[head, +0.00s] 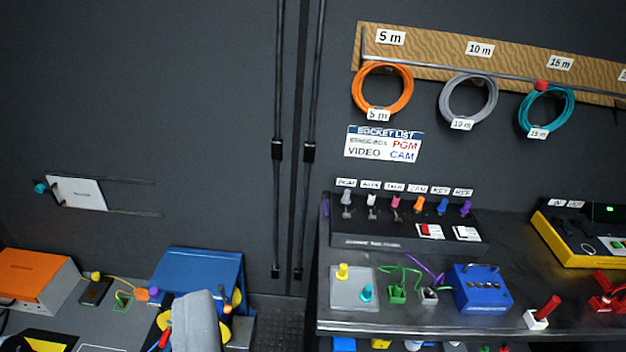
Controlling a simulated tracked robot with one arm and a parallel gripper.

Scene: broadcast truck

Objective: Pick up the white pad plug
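I cannot tell for sure which thing is the white pad plug. A small white-topped plug (371,200) stands in the row of coloured plugs on the black panel, below the second label from the left. A light grey pad (345,300) lies on the right bench; the plugs I see on it are a yellow one (342,271) and a teal one (366,292). A small white item (413,345) shows partly below the bench's front edge, too cut off to identify.
The dark bench (450,328) also holds a blue box (482,290), a white block with a red handle (536,319) and a yellow-edged console (575,253). Coiled cables (382,110) hang above. A floor gap separates the benches.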

